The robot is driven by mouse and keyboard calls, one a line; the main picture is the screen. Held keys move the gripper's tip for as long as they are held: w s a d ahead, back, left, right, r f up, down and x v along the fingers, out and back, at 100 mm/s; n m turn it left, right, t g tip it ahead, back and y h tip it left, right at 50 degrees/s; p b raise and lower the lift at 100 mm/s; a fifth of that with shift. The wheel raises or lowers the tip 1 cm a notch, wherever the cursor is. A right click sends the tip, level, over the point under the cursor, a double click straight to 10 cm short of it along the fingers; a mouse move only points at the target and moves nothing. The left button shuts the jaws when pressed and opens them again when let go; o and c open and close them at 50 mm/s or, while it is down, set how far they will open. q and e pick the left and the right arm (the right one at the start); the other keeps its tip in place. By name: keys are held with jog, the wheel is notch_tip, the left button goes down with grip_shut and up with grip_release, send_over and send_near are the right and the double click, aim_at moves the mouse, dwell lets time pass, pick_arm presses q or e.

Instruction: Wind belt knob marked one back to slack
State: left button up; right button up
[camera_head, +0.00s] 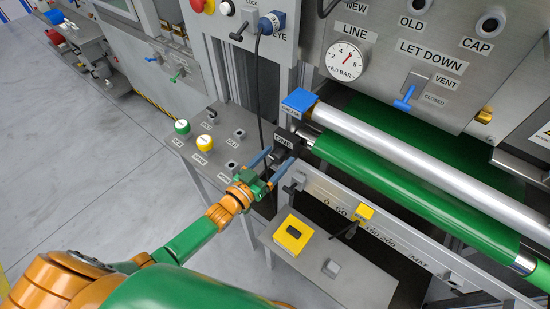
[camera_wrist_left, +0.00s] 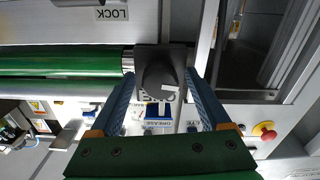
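The belt knob marked ONE (camera_head: 284,141) is a dark block-mounted knob at the left end of the green roller (camera_head: 400,178). It also shows in the left wrist view (camera_wrist_left: 160,74), dark and rounded, with its white label seen upside down. My left gripper (camera_head: 282,155) is in front of it, with its two blue-grey fingers apart. In the left wrist view the fingers lie on either side of the knob; whether they touch its housing I cannot tell. The knob's turn position is unclear. My right gripper is not in view.
A silver roller (camera_head: 400,143) with a blue end block (camera_head: 299,100) lies just above the green one. A panel with yellow and green buttons (camera_head: 204,143) stands left. A yellow box (camera_head: 293,234) sits on a low grey shelf below. Open floor lies at the left.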

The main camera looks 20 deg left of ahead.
pick_arm(q)
jog(key=v, duration=0.7)
